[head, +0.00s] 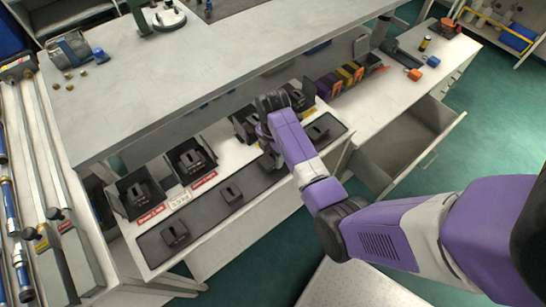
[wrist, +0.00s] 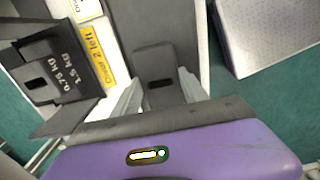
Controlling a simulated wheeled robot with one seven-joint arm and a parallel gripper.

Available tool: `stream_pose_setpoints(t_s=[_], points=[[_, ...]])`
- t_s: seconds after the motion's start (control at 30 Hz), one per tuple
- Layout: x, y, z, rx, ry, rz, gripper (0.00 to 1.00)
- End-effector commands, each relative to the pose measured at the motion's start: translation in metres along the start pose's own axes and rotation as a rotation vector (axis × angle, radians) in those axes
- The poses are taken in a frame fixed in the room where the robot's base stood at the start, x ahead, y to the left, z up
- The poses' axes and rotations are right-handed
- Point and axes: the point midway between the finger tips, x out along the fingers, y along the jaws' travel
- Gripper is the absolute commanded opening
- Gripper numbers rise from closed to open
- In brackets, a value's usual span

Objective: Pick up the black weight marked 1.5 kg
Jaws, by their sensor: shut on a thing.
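A black slotted weight (wrist: 155,65) is between the two pale fingers of my gripper (wrist: 157,92) in the wrist view. The fingers are shut on its sides, and it is over the dark mat strip. No mark on it can be read. In the head view my gripper (head: 267,150) is low over the strip, and my purple wrist hides most of the held weight. Other black weights, one (head: 231,192) in the middle, one (head: 175,235) at front left and one (head: 318,132) to the right, lie on the strip.
Black open bins (head: 138,193) with weights stand in a row behind the strip. A grey shelf (head: 210,75) overhangs behind. An open drawer (head: 415,140) is at right.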

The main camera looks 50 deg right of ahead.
Motion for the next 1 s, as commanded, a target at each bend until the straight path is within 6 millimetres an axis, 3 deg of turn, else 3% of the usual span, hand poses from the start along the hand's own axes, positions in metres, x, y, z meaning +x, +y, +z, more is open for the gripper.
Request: stream_pose_setpoints(t_s=[0.27,0.6,1.0], points=[[-0.057,0.004,0.001,0.001,-0.002,0.013,0.0],[-0.148,0.002,0.0,0.0,-0.001,0.008,0.0],[-0.184,0.002,0.0,0.0,-0.001,0.007,0.0]])
